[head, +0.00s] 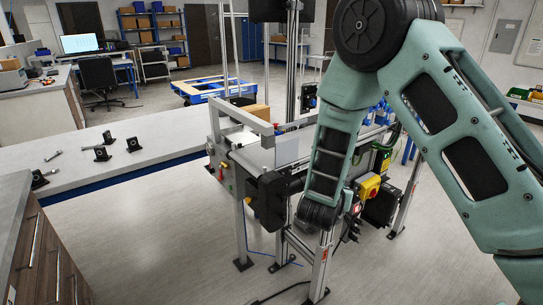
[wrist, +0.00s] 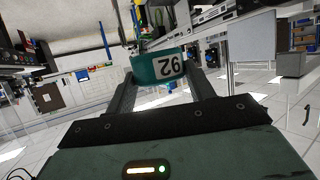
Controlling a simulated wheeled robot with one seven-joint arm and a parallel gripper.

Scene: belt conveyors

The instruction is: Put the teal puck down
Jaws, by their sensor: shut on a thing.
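In the head view my teal arm comes down from the upper right in front of the conveyor. My gripper and the puck cannot be made out there.
A belt conveyor (head: 240,150) on a metal frame stands at the centre, with a cardboard box (head: 257,112) at its far side. A long grey bench (head: 130,150) at the left holds several small black metal parts. Open floor (head: 150,240) lies between the bench and a wooden cabinet (head: 40,250).

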